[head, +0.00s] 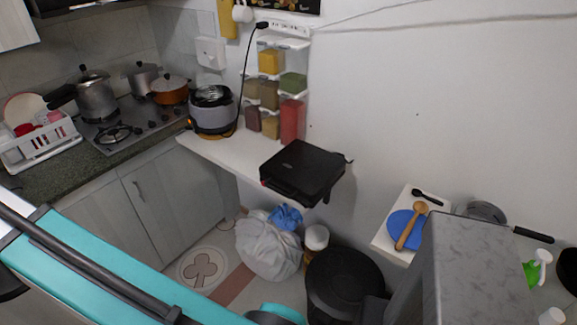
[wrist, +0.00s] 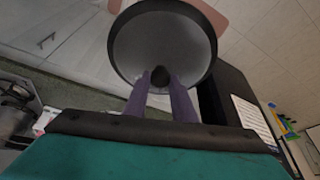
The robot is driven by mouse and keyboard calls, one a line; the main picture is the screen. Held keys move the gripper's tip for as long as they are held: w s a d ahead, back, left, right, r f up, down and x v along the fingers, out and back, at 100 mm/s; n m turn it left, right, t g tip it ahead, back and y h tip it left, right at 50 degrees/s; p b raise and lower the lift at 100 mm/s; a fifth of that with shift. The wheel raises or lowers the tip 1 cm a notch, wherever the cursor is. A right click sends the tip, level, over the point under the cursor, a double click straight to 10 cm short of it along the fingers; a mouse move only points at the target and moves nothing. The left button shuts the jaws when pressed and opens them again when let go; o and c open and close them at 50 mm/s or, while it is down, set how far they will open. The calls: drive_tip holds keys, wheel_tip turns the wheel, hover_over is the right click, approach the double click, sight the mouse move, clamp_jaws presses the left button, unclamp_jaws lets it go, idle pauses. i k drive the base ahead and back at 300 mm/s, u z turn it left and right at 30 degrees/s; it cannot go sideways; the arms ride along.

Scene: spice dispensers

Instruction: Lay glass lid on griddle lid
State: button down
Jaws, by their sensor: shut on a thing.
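In the wrist view my gripper (wrist: 160,82) has its two purple fingers closed on the dark knob of the glass lid (wrist: 150,45). The lid is a round grey disc with a thick dark rim, and its top edge is cut off by the frame. It is held in the air, with floor and cabinet fronts behind it. In the head view the black griddle (head: 303,170) is shut, and its flat lid is bare. It sits at the right end of the white wall shelf (head: 232,154). My gripper's fingers cannot be made out in the head view.
A rice cooker (head: 213,112) and stacked spice dispensers (head: 291,120) stand left of and behind the griddle. Below are a white bag (head: 265,250) and a round black bin (head: 345,283). A small shelf (head: 387,240) at right holds a blue plate and wooden spoon.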

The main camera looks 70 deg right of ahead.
sight(304, 163)
drive_tip(key=z, duration=0.05)
drive_tip(key=i, duration=1.9)
drive_tip(key=u, duration=0.35)
drive_tip(key=k, duration=0.1)
drive_tip(key=z, duration=2.65)
